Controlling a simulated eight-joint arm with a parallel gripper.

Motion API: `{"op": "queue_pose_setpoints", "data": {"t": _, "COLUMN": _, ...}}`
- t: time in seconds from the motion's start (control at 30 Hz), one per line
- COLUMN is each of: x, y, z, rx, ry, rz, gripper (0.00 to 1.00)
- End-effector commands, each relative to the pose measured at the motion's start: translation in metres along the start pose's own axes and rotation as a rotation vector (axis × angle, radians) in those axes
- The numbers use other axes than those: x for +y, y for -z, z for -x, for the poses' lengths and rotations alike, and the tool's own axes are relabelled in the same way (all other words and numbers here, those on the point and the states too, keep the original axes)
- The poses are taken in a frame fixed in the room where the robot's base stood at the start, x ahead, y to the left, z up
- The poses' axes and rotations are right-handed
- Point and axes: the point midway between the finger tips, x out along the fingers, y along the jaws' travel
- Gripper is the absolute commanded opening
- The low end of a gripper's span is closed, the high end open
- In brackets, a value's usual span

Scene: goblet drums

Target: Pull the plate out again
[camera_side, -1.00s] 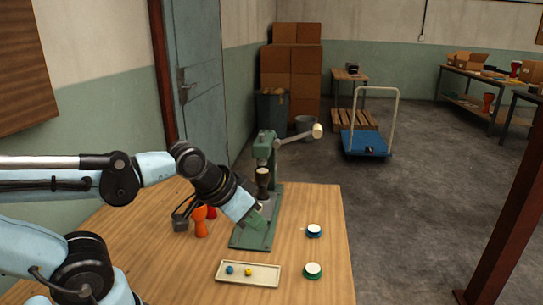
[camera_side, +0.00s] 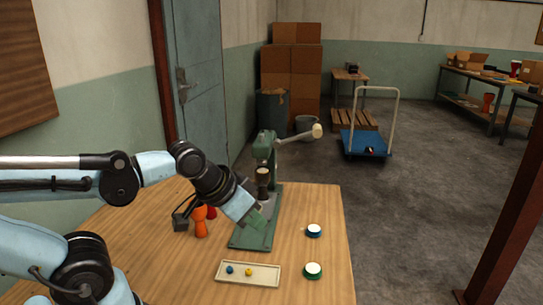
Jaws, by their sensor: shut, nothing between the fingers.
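A green press (camera_side: 264,150) with a long lever and pale knob (camera_side: 317,131) stands on the wooden table. Its green base (camera_side: 246,236) lies flat on the table. My gripper (camera_side: 256,217) points down and right at the front of the press, low over the base. It is shut, and I see nothing held in it. A dark ram (camera_side: 262,176) hangs from the press head above and behind my gripper. I cannot make out the plate; my gripper and wrist cover part of the press base.
A cream tray (camera_side: 265,281) with a blue and a yellow piece lies in front. Two white-topped round drum heads, one blue-rimmed (camera_side: 313,230) and one green-rimmed (camera_side: 312,271), lie at right. An orange goblet drum (camera_side: 200,222) stands left of my wrist.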

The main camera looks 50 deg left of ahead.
Motion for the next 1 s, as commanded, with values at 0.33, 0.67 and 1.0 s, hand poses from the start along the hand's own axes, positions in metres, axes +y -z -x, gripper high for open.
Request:
{"op": "queue_pose_setpoints", "data": {"t": 0.33, "x": -0.022, "y": 0.017, "z": -0.002, "rx": -0.042, "ry": 0.022, "rz": 0.005, "gripper": 0.43}}
{"op": "queue_pose_setpoints", "data": {"t": 0.67, "x": -0.109, "y": 0.058, "z": -0.021, "rx": -0.171, "ry": 0.034, "rz": 0.008, "gripper": 0.50}}
{"op": "queue_pose_setpoints", "data": {"t": 1.0, "x": -0.174, "y": 0.064, "z": -0.039, "rx": -0.227, "ry": 0.003, "rz": 0.002, "gripper": 0.50}}
